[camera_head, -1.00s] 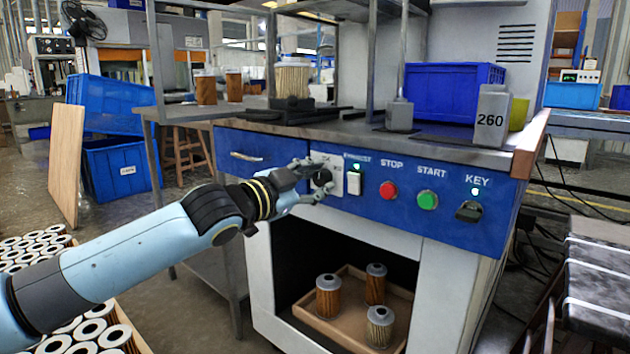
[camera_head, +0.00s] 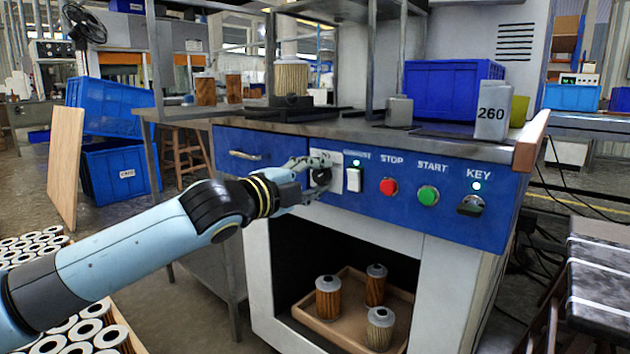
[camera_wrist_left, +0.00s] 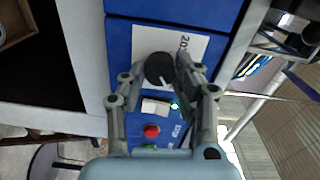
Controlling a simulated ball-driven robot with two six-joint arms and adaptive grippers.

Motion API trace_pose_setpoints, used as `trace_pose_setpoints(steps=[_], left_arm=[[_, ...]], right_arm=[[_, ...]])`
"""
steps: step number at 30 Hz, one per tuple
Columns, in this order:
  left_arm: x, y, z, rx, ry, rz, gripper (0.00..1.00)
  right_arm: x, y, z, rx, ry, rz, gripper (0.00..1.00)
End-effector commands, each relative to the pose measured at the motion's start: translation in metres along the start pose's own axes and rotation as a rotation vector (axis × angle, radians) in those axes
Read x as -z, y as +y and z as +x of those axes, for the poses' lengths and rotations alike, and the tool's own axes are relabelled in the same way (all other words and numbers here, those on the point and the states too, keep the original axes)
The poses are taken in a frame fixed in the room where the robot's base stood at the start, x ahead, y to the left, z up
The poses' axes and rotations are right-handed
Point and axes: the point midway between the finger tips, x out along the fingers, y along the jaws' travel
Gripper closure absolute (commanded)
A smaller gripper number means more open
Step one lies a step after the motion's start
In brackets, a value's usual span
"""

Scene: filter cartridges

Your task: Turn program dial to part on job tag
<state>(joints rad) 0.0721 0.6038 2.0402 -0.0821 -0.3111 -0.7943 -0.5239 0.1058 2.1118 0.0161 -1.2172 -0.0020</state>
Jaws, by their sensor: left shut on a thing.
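The job tag (camera_head: 492,112) is a grey upright plate reading 260, standing on the bench top at the right. The program dial (camera_wrist_left: 160,68) is a dark round knob with a light pointer line, on a white plate (camera_wrist_left: 198,45) of the blue panel. Some plate digits show sideways in the wrist view, but I cannot read them all. My left gripper (camera_head: 316,174) is at the dial, its fingers on either side of the knob, shut on it. The fingers and wrist hide part of the dial and plate in the head view. My right gripper is out of view.
Right of the dial are a white rocker switch (camera_head: 353,180), a red stop button (camera_head: 389,187), a green start button (camera_head: 428,195) and a key switch (camera_head: 471,206). Below, an open bay holds a tray (camera_head: 345,336) with three filter cartridges. A blue crate (camera_head: 450,90) stands on the bench.

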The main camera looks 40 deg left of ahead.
Motion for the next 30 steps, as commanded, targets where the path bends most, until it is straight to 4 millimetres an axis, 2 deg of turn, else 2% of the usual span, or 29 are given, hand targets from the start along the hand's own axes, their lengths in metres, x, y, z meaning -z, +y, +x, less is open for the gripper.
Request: trace_pose_setpoints(steps=[20, 21, 26, 30], left_arm=[[-0.0006, 0.0033, -0.0007, -0.005, -0.003, 0.065, 1.0], [-0.0007, 0.0034, -0.0007, -0.005, -0.003, 0.065, 0.68], [-0.0004, 0.0025, -0.0005, -0.004, -0.002, 0.065, 0.47], [-0.0003, 0.0017, -0.0003, -0.002, -0.002, 0.065, 0.47]], right_arm=[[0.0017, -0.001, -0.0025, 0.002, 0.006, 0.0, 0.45], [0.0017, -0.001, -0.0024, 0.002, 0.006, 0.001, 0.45], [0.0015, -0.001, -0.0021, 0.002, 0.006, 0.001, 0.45], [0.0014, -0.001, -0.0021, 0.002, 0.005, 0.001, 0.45]])
